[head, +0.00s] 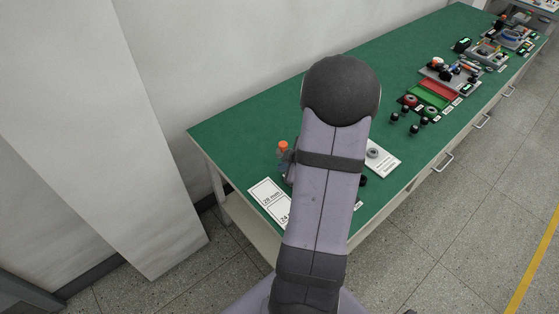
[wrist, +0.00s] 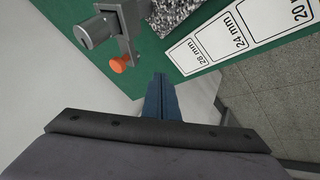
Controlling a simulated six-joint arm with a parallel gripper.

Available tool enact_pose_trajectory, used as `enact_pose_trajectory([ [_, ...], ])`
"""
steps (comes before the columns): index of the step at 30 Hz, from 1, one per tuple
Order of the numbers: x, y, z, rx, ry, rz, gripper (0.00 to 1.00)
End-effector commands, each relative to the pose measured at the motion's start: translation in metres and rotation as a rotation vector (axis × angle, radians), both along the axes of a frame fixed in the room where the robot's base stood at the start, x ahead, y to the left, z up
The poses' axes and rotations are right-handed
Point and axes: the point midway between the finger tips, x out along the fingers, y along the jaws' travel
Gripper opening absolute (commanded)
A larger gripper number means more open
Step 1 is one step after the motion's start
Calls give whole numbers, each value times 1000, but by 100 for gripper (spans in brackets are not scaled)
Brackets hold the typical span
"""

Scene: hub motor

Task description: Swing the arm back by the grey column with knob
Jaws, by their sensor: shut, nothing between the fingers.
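The grey column (wrist: 97,30) with an orange knob (wrist: 119,64) shows at the upper left of the wrist view, with a grey bracket beside it. In the head view the orange knob (head: 283,146) stands at the near left of the green bench, and the column is partly hidden by my arm. My gripper (wrist: 160,78) shows in the wrist view as two blue fingers pressed together, empty. Its tips point toward the bench edge, to the right of and below the knob, apart from it. My gripper is hidden behind my arm in the head view.
A white card with size labels (wrist: 237,38) lies beside the column. A white plate with a grey round part (head: 384,160) lies right of my arm. Several small parts and fixtures stand farther along the green bench (head: 240,115). A pale wall panel (head: 85,120) stands left.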

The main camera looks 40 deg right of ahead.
Motion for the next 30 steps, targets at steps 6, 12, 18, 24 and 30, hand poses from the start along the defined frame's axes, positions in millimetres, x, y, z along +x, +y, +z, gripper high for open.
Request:
enact_pose_trajectory([
  [6, 26, -1, -37, 3, 2, 2, 0],
  [12, 45, -15, -39, 0, 1, 1, 0],
  [18, 56, -27, -40, -1, 0, 1, 0],
  [24, 60, -31, -42, -1, 0, 1, 0],
  [30, 60, -31, -42, -1, 0, 1, 0],
])
